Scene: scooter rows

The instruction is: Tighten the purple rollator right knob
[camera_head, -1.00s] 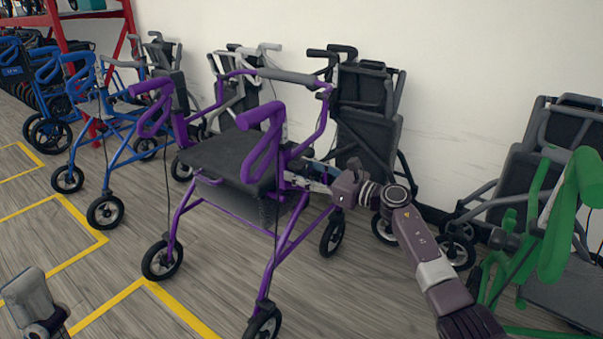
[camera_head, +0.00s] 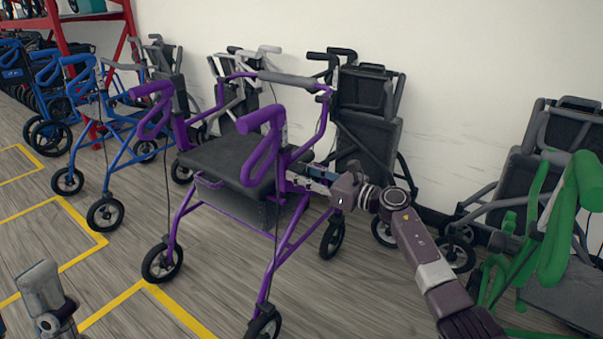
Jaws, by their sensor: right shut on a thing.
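The purple rollator (camera_head: 284,247) stands upright in the middle of the floor, with a black seat and purple handles. My right arm comes in from the lower right, and my right gripper (camera_head: 303,174) is at the rollator's right side frame, just below the right handle. It is shut on a small part there, at the place of the right knob. The knob itself is hidden by the gripper and the frame. My left gripper is not clearly visible; only a grey part of my left arm shows at the lower left.
A blue rollator (camera_head: 122,160) stands to the left and a green one (camera_head: 572,220) at the right edge. Folded black and grey rollators (camera_head: 370,110) lean along the white wall. Yellow floor lines (camera_head: 180,311) mark bays. Floor in front is clear.

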